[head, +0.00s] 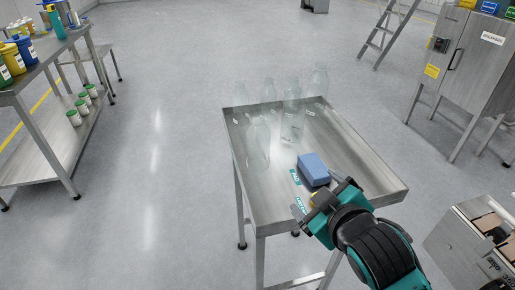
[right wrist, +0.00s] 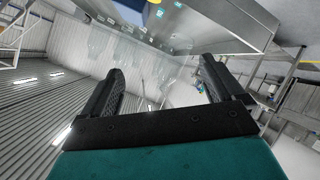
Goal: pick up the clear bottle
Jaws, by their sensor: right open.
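Several clear bottles stand on a small steel table (head: 350,155). One clear bottle (head: 258,143) is at the near left, and another (head: 291,122) is near the middle. Others stand behind: a clear bottle (head: 318,80) at the back right, one (head: 268,90) at the back and one (head: 241,95) at the back left. In the right wrist view, faint bottle shapes (right wrist: 125,50) show beyond the fingers. My right gripper (head: 315,196) is open and empty at the near side of the table, apart from the bottles. My left gripper is not in view.
A blue block (head: 313,169) lies on the table between my right gripper and the bottles. Small teal labels (head: 296,177) are beside it. A shelf bench (head: 40,75) with containers stands at left, a steel cabinet (head: 470,75) at right. The floor left of the table is clear.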

